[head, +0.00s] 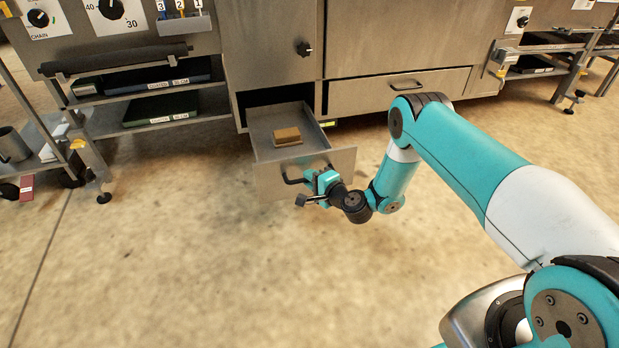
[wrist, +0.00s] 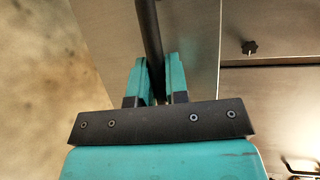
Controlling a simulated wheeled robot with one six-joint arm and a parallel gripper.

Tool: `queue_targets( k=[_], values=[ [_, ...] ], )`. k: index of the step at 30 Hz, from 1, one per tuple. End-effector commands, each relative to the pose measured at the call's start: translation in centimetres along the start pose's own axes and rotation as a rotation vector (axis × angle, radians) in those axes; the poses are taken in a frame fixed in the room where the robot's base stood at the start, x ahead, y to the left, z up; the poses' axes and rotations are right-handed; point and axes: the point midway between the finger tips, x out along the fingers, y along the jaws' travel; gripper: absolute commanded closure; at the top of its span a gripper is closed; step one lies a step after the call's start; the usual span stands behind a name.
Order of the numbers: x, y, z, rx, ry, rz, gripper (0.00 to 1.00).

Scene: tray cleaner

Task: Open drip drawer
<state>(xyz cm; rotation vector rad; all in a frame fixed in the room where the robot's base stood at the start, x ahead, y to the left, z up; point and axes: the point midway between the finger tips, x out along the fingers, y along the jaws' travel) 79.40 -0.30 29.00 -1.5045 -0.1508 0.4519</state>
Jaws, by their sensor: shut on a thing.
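The drip drawer (head: 262,178) stands pulled well out from the lower front of the steel machine in the head view. A brown, block-like thing (head: 287,137) lies inside it. My gripper (head: 318,180) is at the drawer's front, at its dark bar handle (head: 292,181). In the wrist view the handle (wrist: 149,35) runs between my two teal fingers (wrist: 157,82), which are shut on it. Part of the handle is hidden behind my gripper in the head view.
A closed drawer (head: 365,95) with its own handle is to the right. A shelf with dark trays (head: 160,108) and a cart (head: 40,145) stand to the left. A black knob (head: 304,48) is above the open drawer. The floor (head: 180,260) in front is clear.

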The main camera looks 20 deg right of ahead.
Motion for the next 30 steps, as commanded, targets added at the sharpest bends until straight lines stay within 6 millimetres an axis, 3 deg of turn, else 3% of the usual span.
queue_targets(
  k=[15, 16, 18, 30],
  values=[
    [0.21, 0.08, 0.70, 0.001, -0.013, 0.003, 1.00],
    [0.22, 0.07, 0.71, 0.000, -0.013, 0.003, 0.78],
    [0.22, 0.07, 0.68, 0.000, -0.012, 0.003, 0.62],
    [-0.48, 0.03, 0.35, 0.001, -0.006, 0.005, 0.60]
  ],
)
